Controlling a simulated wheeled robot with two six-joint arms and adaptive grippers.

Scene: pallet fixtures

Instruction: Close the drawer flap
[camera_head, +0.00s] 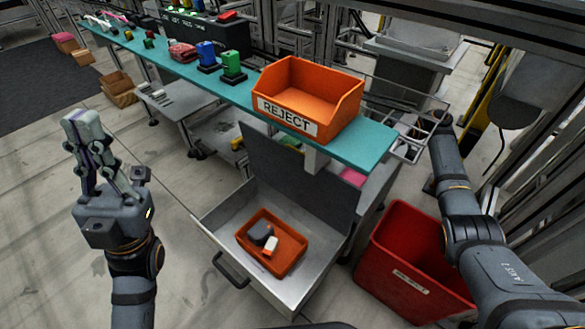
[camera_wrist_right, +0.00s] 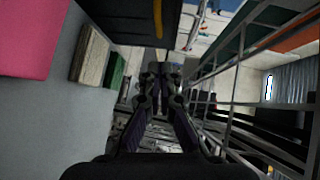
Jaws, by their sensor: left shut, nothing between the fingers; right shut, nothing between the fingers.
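A grey drawer (camera_head: 215,215) is pulled open below the teal table, its handle (camera_head: 230,270) facing the lower left. The drawer flap (camera_head: 300,190), a dark grey panel, stands raised at the drawer's back edge. Inside the drawer lies an orange tray (camera_head: 262,222) with a dark object and a small white and orange one. My left gripper (camera_head: 82,120) is shut and empty, raised over the floor left of the drawer, apart from it. My right gripper is shut in the right wrist view (camera_wrist_right: 165,75), beside a wire rack; in the head view it is mostly hidden around the table's right end.
An orange REJECT bin (camera_head: 310,95) sits on the teal table (camera_head: 365,150) above the flap. A red bin (camera_head: 400,260) stands right of the drawer, near my right arm. A wire rack (camera_wrist_right: 235,110) is close to my right gripper. Floor left of the drawer is clear.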

